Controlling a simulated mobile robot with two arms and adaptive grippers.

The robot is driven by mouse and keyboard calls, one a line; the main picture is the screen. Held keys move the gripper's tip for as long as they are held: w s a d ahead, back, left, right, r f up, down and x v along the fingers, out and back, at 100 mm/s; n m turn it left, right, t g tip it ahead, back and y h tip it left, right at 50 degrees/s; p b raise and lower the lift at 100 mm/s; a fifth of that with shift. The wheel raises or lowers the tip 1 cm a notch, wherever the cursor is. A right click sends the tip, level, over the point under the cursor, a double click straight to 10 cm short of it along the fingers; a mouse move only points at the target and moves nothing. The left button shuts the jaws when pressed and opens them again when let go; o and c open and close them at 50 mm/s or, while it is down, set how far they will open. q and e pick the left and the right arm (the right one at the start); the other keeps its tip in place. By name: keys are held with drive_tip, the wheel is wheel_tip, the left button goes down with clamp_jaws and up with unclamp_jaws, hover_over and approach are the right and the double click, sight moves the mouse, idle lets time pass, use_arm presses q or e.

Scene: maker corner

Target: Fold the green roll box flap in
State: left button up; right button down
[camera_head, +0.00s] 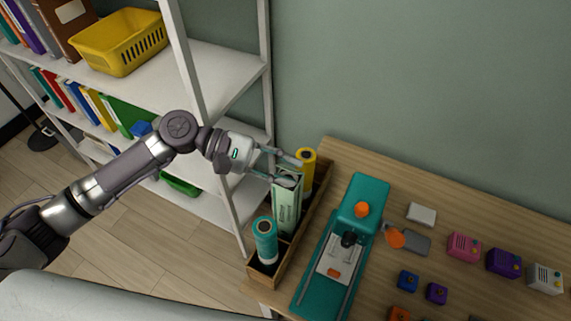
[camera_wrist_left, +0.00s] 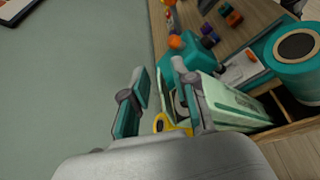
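The pale green roll box (camera_head: 287,207) stands upright in a wooden tray (camera_head: 314,215) at the left edge of the workbench. My left gripper (camera_head: 294,170) is at the top of the box, with its fingers apart. In the left wrist view the gripper (camera_wrist_left: 160,98) is open; one finger overlaps the open top end of the box (camera_wrist_left: 234,105) and the other is clear of it. I cannot tell whether a finger touches the flap, which is largely hidden. My right gripper is in neither view.
A teal roll (camera_head: 265,240) and a yellow roll (camera_head: 305,168) stand in the same tray, either side of the box. A teal machine (camera_head: 365,205) is close on the right. A white shelf (camera_head: 225,75) stands at the left. Small coloured blocks lie farther right.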

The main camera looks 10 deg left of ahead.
use_arm(q)
drive_tip(key=shift+c, duration=0.2)
clamp_jaws()
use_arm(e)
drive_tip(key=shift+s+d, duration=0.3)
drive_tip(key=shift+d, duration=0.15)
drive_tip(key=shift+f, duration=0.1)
